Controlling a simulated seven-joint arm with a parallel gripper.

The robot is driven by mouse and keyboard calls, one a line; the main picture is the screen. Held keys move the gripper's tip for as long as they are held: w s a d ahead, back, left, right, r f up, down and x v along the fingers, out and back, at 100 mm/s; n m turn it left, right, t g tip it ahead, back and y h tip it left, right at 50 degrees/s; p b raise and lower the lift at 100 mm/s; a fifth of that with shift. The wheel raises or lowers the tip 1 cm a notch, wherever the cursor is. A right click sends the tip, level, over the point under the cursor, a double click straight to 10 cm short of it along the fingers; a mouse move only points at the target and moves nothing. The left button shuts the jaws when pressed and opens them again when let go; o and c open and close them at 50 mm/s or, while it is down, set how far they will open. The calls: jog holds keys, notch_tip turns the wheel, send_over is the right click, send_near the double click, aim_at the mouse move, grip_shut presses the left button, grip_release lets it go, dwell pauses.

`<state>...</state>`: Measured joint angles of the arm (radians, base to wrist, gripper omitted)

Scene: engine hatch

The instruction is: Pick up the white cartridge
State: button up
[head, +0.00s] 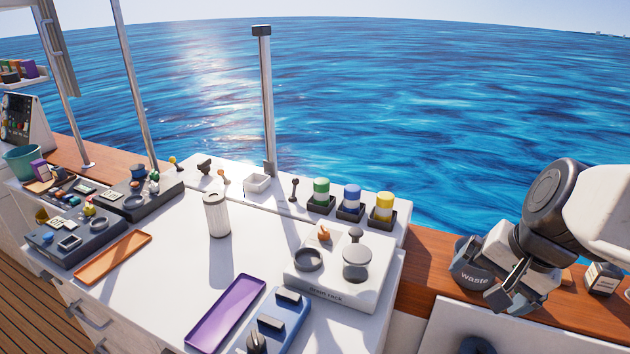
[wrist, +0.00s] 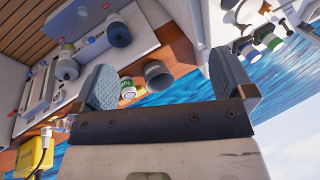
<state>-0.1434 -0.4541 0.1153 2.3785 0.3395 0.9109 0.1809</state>
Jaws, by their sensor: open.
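The white cartridge (head: 217,215) is an upright white ribbed cylinder with a dark ring on its top. It stands on the white counter in the head view, left of the middle, with nothing touching it. My gripper (head: 507,292) is far to its right, over the wooden ledge and beside the dark waste bin. In the wrist view my gripper (wrist: 163,65) shows two blue-grey fingers spread wide with nothing between them. I cannot make out the cartridge in the wrist view.
Several coloured jars line the back right. A metal post (head: 266,105) rises behind. The waste bin (head: 468,262) is near my gripper.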

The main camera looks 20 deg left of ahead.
jog(key=w+a+m+g+y, duration=0.1)
jog(key=w+a+m+y, duration=0.1)
jog(key=w+a, duration=0.45)
jog(key=w+a+m+y, duration=0.1)
jog(key=w+a+y, duration=0.15)
jog(key=a, duration=0.65)
jog(key=m+g+y, duration=0.1)
jog(key=m+y, duration=0.5)
jog(key=m, duration=0.6)
send_near(215, 200)
jog(key=shift+h, duration=0.25)
jog(key=a, duration=0.1)
jog(key=w+a+f, duration=0.2)
jog(key=shift+a, duration=0.2)
jog(key=shift+a+f, duration=0.1)
jog(key=shift+a, duration=0.25)
jog(key=shift+x, duration=1.2)
jog(key=shift+s+a, duration=0.1)
jog(key=shift+a, duration=0.05)
jog(key=shift+x, duration=2.5)
